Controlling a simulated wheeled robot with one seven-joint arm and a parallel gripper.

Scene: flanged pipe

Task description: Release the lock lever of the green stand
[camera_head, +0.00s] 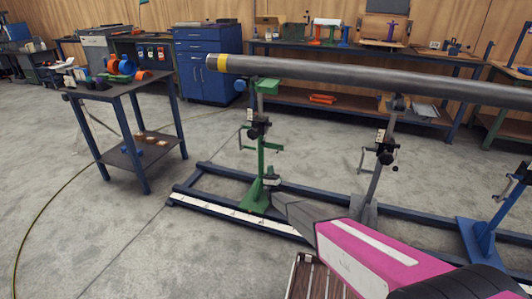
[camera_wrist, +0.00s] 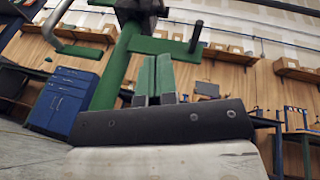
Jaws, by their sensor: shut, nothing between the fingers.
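The green stand (camera_head: 261,160) stands on the blue floor frame under the left end of the grey pipe (camera_head: 380,78). Its post (camera_wrist: 112,70) leans across the wrist view, with a black clamp body at the top. A short green bar (camera_wrist: 155,45) sticks out from the post and ends in a dark upright grip (camera_wrist: 195,37); it looks like the lock lever. It shows small in the head view (camera_head: 273,147). My gripper (camera_head: 271,181) is low, by the stand's foot. Its fingers (camera_wrist: 155,75) are shut and empty, below the bar in the wrist view, apparently not touching it.
A crank handle (camera_wrist: 75,42) juts left from the post. A grey stand (camera_head: 376,170) and a blue stand (camera_head: 485,235) stand to the right. A side table (camera_head: 125,85) with orange and blue parts is at left. Floor between table and frame is clear.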

